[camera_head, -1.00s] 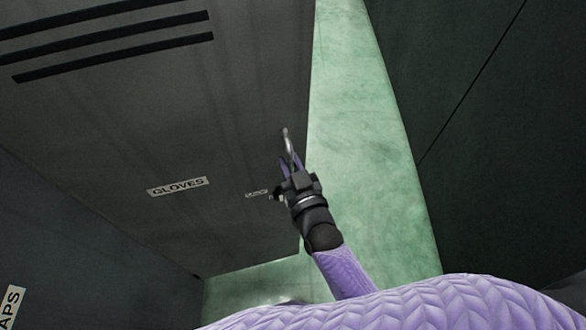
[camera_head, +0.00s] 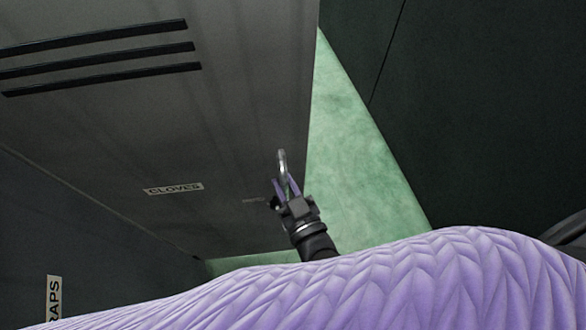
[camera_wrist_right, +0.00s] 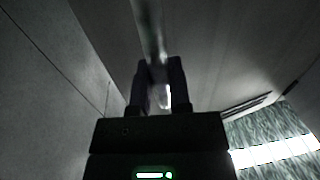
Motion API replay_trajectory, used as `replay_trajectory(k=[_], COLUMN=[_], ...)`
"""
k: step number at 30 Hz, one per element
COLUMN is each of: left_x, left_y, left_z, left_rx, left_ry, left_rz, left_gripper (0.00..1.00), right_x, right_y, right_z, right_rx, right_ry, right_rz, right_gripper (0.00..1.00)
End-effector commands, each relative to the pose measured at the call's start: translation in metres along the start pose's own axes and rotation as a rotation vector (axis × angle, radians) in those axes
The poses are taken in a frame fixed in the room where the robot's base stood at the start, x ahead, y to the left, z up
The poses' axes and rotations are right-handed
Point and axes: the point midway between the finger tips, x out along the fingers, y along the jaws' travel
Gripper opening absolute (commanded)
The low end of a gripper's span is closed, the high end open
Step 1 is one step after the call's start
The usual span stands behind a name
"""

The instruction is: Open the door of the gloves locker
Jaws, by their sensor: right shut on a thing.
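The gloves locker door (camera_head: 120,125) is a large grey panel with three dark slots and a label reading GLOVES (camera_head: 173,189). It stands at an angle to the dark panel at lower left, and a green surface shows past its right edge. A shiny metal handle (camera_head: 282,162) sits near that edge. My right gripper (camera_head: 285,188) is shut on the handle, which also shows between its fingers in the right wrist view (camera_wrist_right: 152,45). The handle's lower end is partly hidden by the fingers. My left gripper is out of view.
A dark panel with a label ending in RAPS (camera_head: 53,299) is at lower left. A dark wall (camera_head: 480,110) with a seam stands at right. Between it and the door lies a clear strip of green surface (camera_head: 355,165).

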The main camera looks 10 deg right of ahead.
Motion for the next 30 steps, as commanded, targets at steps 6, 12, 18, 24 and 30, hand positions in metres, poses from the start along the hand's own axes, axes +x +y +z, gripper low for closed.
replay_trajectory(k=[6, 12, 18, 24, 30], left_x=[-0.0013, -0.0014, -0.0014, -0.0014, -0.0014], left_y=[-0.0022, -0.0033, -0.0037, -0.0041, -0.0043], left_z=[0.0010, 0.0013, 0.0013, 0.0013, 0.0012], left_rx=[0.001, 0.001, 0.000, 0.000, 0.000], left_ry=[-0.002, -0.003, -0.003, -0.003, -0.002], left_rz=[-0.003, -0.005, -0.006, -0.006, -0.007], left_gripper=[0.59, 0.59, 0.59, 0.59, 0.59], right_x=[-0.0046, -0.0052, -0.0050, -0.0050, -0.0052], right_y=[-0.0096, -0.0107, -0.0106, -0.0098, -0.0093], right_z=[-0.0007, -0.0010, -0.0012, -0.0010, -0.0008], right_rx=[-0.001, -0.001, 0.000, -0.001, -0.001], right_ry=[0.001, 0.003, 0.003, 0.003, 0.002], right_rz=[-0.021, -0.024, -0.023, -0.022, -0.021], right_gripper=[0.00, 0.00, 0.00, 0.56, 0.56])
